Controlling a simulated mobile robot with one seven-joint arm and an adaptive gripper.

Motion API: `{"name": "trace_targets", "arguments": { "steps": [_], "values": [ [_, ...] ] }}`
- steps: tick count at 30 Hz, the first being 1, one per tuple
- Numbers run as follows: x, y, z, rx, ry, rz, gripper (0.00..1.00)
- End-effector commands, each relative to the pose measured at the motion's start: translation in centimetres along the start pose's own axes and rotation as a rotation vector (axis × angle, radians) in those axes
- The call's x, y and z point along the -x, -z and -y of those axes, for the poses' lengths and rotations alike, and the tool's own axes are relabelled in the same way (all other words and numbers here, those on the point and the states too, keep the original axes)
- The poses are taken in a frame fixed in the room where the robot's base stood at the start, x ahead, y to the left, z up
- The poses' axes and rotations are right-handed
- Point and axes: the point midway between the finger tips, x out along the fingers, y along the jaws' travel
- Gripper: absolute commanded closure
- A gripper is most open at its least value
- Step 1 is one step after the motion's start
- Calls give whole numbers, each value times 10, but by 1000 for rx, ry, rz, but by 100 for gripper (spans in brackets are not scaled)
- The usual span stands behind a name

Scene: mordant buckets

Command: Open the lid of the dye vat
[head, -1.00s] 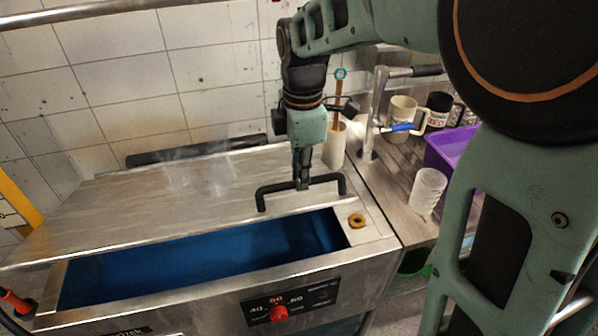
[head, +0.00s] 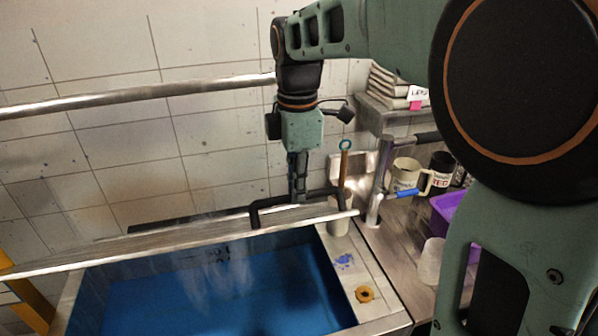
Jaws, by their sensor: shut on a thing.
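The dye vat (head: 388,324) is a steel tank with blue liquid inside, and faint steam rises from it. Its steel lid (head: 130,249) is raised and tilted up along the back edge, leaving a wide opening at the front. A black bar handle (head: 255,214) stands on the lid's right part. My gripper (head: 298,200) points down and is shut on the handle; the fingertips are partly hidden at the bar.
A steel rail (head: 130,101) runs along the tiled wall behind the lid. A brass ring (head: 364,294) lies on the vat's right rim.

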Motion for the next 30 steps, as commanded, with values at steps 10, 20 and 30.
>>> {"name": "trace_targets", "arguments": {
  "steps": [10,20,30],
  "values": [
    [-5,0,-7,2,-16,0,82],
    [-2,0,-6,1,-17,0,70],
    [-2,0,-5,0,-16,-1,70]
  ]
}}
